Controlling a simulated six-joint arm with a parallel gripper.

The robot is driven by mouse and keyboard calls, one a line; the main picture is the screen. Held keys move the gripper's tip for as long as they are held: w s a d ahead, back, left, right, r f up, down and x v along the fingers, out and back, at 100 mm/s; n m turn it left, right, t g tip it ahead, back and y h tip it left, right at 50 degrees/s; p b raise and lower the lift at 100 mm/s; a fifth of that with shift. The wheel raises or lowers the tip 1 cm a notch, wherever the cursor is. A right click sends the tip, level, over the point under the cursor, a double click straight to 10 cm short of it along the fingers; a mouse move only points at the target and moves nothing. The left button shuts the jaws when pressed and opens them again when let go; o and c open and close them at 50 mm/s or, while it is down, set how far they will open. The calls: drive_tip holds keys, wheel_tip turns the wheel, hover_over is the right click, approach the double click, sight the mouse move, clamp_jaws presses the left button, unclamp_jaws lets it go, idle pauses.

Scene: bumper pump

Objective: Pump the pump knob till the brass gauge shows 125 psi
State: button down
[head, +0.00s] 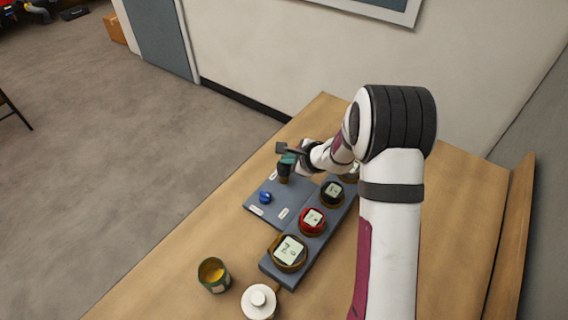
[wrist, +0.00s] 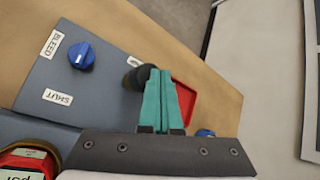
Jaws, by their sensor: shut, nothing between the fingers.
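The dark pump knob (head: 284,174) stands on the grey-blue panel in the head view. My gripper (head: 288,159), with teal fingers, is shut and empty, at the top of the knob. In the wrist view the fingers (wrist: 160,92) partly cover the dark knob (wrist: 135,78); I cannot tell whether they touch it. A gauge with a brass-coloured rim (head: 290,252) sits at the near end of the dark gauge strip. Its pale display is turned and too small to read surely.
A red-rimmed gauge (head: 313,221) and a black-rimmed gauge (head: 332,193) share the strip; another is mostly behind my arm. A blue knob (wrist: 82,55) lies by BLEED and SHUT labels. A green cup (head: 214,275) and a white lidded pot (head: 260,302) stand nearby.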

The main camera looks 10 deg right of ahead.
sight(288, 167)
drive_tip(key=shift+f, duration=0.85)
idle(0.7)
drive_tip(key=shift+r, duration=1.45)
drive_tip(key=shift+r, duration=2.5)
